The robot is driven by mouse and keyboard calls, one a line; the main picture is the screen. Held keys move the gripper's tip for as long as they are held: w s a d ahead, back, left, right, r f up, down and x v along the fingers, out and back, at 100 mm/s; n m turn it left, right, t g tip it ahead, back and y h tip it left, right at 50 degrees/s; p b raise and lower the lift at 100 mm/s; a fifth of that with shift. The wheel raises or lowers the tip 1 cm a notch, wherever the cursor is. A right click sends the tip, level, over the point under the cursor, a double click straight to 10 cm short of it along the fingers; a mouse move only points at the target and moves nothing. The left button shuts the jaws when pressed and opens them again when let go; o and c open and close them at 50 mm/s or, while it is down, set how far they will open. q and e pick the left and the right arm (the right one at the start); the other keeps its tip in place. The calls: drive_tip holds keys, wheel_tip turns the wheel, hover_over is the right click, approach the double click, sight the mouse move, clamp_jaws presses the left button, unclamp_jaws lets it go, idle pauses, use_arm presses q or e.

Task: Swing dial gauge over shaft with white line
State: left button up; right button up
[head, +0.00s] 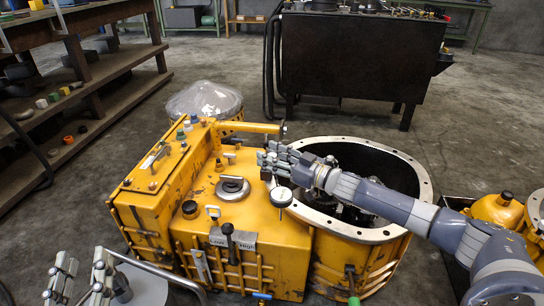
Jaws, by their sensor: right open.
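The dial gauge (281,196), with a round white face, hangs at the left rim of the round housing opening. My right gripper (272,160) is just above it, at the end of the arm reaching in from the right. It is open, and I cannot tell whether its fingers touch the gauge's holder. Dark gear and shaft parts (346,214) show inside the opening, partly behind my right arm. I cannot make out a white line on any shaft. My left gripper (82,277) is low at the left, its fingers apart and empty.
The yellow transmission housing (262,225) fills the middle, with a lever and a yellow bar (250,127) on top. A metal rail (170,273) crosses the lower left. Shelves (85,100) stand at left, a dark bench (360,55) behind. Yellow parts (497,211) sit at right.

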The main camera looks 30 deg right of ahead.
clamp_jaws()
